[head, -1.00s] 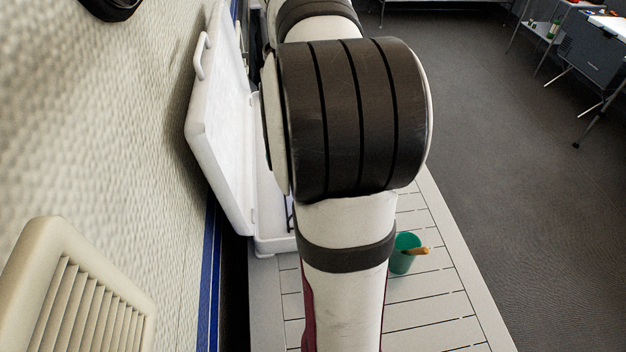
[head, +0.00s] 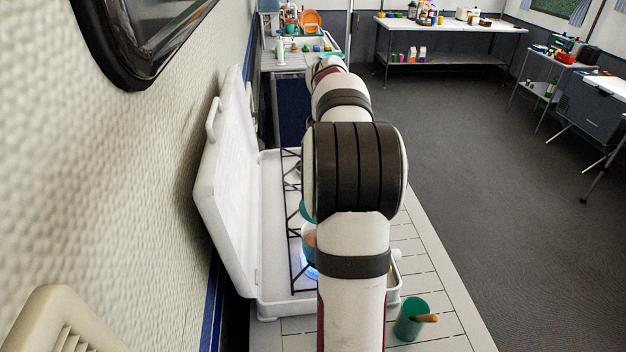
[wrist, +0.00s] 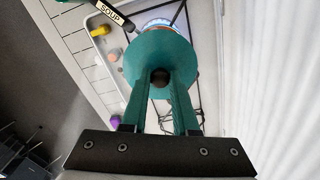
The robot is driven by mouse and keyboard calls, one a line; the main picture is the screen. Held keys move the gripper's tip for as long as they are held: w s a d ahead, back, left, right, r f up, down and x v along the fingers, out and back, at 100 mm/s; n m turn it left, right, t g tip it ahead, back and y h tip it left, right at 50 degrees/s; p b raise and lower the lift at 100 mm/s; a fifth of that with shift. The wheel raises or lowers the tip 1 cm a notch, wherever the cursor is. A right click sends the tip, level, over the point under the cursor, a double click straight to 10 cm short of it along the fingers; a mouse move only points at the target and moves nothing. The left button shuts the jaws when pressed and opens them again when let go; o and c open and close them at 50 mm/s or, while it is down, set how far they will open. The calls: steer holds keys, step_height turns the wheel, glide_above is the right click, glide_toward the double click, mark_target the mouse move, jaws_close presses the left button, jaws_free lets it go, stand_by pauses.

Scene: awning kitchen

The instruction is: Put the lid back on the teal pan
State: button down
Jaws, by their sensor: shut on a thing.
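My gripper (wrist: 160,98) is shut on the dark knob (wrist: 160,77) of a round teal lid (wrist: 160,52). In the wrist view the lid hides most of what lies below it. A blue burner flame (wrist: 155,22) and a little orange show past its far edge. In the head view my arm covers the gripper and most of the burner area. A sliver of teal (head: 306,209) shows left of the arm, with an orange surface (head: 309,238) below it and a blue flame (head: 311,268) under that. The teal pan's outline and its gap to the lid cannot be told.
The white stove (head: 275,305) has its cover (head: 228,190) raised against the wall at left. A teal cup (head: 408,322) with a brown-handled item stands on the slatted counter at right. A black piece labelled SOUP (wrist: 110,12) lies near the lid in the wrist view.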

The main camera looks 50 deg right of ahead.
steer(key=shift+f, duration=3.05)
steer(key=shift+f, duration=0.1)
steer(key=shift+c, duration=0.6)
jaws_free()
steer(key=shift+r, duration=2.5)
